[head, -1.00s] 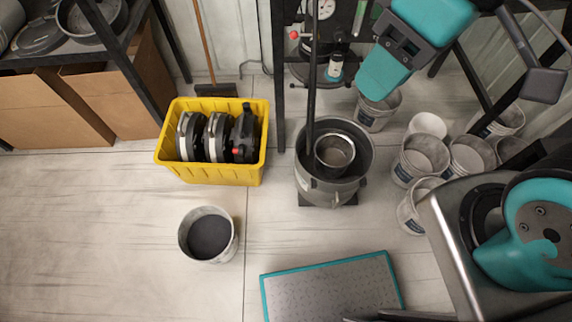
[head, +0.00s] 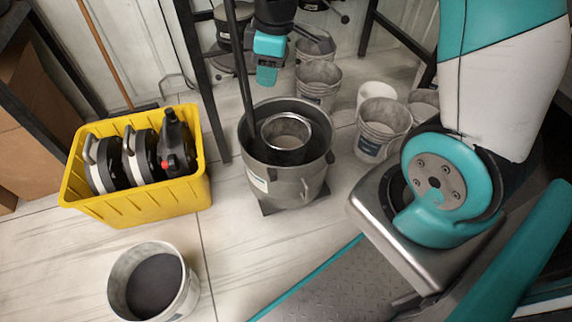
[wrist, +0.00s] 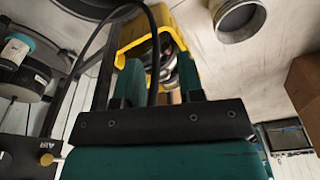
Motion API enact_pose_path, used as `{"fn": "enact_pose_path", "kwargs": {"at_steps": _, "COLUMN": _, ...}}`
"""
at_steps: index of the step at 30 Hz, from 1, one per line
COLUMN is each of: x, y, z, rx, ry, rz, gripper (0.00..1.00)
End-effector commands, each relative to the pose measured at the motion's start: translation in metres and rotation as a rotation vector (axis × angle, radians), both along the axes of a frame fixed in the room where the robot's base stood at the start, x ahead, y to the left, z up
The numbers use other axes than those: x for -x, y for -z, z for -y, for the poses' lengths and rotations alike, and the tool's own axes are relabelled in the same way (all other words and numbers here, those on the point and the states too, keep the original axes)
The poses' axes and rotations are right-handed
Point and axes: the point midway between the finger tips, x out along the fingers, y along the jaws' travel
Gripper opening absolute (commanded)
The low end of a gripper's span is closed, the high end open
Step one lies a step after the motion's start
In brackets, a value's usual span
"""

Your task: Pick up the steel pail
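A small steel pail (head: 286,134), open at the top with a shiny rim, sits inside a larger grey drum (head: 262,174) in the middle of the head view. Its lower part is hidden by the drum's wall. My gripper (head: 267,74) shows above and behind the drum in the head view, apart from the pail. In the wrist view its two teal fingers (wrist: 160,78) stand apart with no object held between them. I cannot make out the steel pail in the wrist view.
A dark pole (head: 240,62) rises out of the drum, left of the pail. A yellow crate (head: 150,205) of black parts and a bucket with dark contents (head: 153,284) stand left. Several white buckets (head: 380,122) stand right. Black frame posts (head: 205,85) rise behind.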

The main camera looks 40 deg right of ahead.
Motion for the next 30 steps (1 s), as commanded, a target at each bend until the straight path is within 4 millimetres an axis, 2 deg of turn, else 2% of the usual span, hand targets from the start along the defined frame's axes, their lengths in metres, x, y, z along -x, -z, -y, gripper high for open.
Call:
{"fn": "enact_pose_path", "kwargs": {"at_steps": 1, "x": -0.008, "y": 0.057, "z": 0.015, "rx": 0.023, "ry": -0.015, "rz": -0.006, "gripper": 0.35}}
{"fn": "enact_pose_path", "kwargs": {"at_steps": 3, "x": -0.018, "y": 0.099, "z": 0.034, "rx": 0.057, "ry": -0.046, "rz": -0.008, "gripper": 0.35}}
{"fn": "enact_pose_path", "kwargs": {"at_steps": 6, "x": -0.028, "y": 0.15, "z": 0.058, "rx": 0.099, "ry": -0.089, "rz": -0.014, "gripper": 0.35}}
{"fn": "enact_pose_path", "kwargs": {"at_steps": 9, "x": -0.034, "y": 0.186, "z": 0.077, "rx": 0.131, "ry": -0.122, "rz": -0.02, "gripper": 0.35}}
{"fn": "enact_pose_path", "kwargs": {"at_steps": 12, "x": -0.037, "y": 0.206, "z": 0.09, "rx": 0.153, "ry": -0.146, "rz": -0.025, "gripper": 0.35}}
{"fn": "enact_pose_path", "kwargs": {"at_steps": 15, "x": -0.038, "y": 0.219, "z": 0.095, "rx": 0.163, "ry": -0.16, "rz": -0.028, "gripper": 0.35}}
{"fn": "enact_pose_path", "kwargs": {"at_steps": 20, "x": -0.04, "y": 0.247, "z": 0.097, "rx": 0.165, "ry": -0.164, "rz": -0.03, "gripper": 0.35}}
{"fn": "enact_pose_path", "kwargs": {"at_steps": 27, "x": -0.043, "y": 0.303, "z": 0.099, "rx": 0.165, "ry": -0.163, "rz": -0.03, "gripper": 0.35}}
{"fn": "enact_pose_path", "kwargs": {"at_steps": 30, "x": -0.045, "y": 0.321, "z": 0.099, "rx": 0.164, "ry": -0.162, "rz": -0.03, "gripper": 0.35}}
